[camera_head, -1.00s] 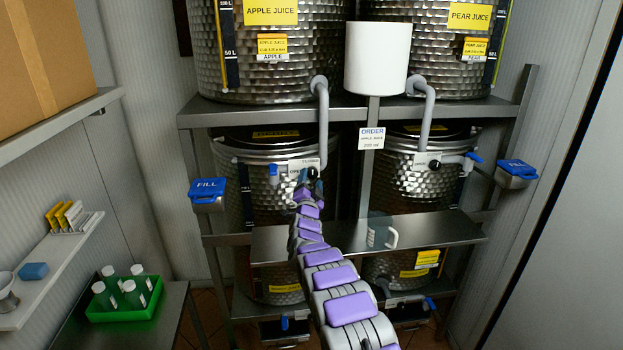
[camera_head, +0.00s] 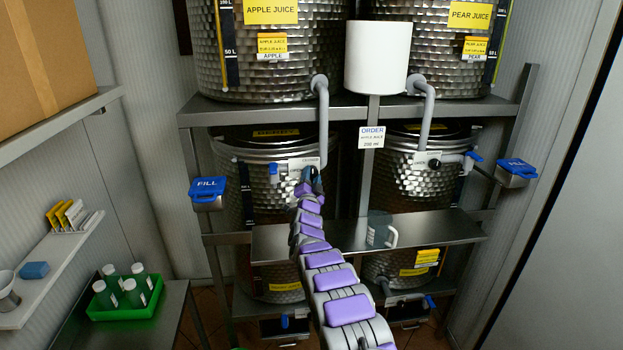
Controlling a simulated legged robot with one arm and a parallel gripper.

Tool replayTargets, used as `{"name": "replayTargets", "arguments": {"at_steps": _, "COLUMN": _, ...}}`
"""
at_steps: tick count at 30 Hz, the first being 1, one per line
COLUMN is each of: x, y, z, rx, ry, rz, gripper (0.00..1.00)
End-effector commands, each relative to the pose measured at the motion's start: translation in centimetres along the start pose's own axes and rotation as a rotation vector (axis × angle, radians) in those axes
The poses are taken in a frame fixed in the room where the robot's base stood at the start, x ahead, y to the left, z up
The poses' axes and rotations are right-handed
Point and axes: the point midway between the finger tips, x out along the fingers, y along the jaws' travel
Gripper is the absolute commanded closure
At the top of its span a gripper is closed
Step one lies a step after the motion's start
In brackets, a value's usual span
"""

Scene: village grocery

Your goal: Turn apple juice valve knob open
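The apple juice valve knob is hidden behind the end of my arm, on the pale valve plate (camera_head: 293,165) under the left grey pipe. The large metal tank above carries a yellow "APPLE JUICE" label (camera_head: 270,11). My gripper (camera_head: 313,176) is at the right part of that plate, over the place of the knob. It looks small and dark there, and I cannot tell whether its fingers are open or shut or touch the knob. The matching pear juice valve knob (camera_head: 434,164) is black and shows on the right plate.
A clear mug (camera_head: 380,230) stands on the metal shelf (camera_head: 440,228) right of my arm. Blue "FILL" boxes (camera_head: 207,190) (camera_head: 516,170) flank the rack. A white cylinder (camera_head: 377,58) stands between the upper tanks. A green crate of bottles (camera_head: 125,313) is at lower left.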

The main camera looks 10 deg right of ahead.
Motion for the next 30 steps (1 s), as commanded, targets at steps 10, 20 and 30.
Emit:
{"name": "replayTargets", "arguments": {"at_steps": 10, "x": 0.0, "y": 0.02, "z": 0.01, "rx": 0.0, "ry": 0.0, "rz": 0.0, "gripper": 0.87}}
{"name": "replayTargets", "arguments": {"at_steps": 20, "x": -0.06, "y": 0.23, "z": 0.1, "rx": -0.054, "ry": -0.002, "rz": -0.02, "gripper": 0.87}}
{"name": "replayTargets", "arguments": {"at_steps": 30, "x": -0.08, "y": 0.49, "z": 0.05, "rx": -0.289, "ry": -0.01, "rz": -0.107, "gripper": 0.87}}
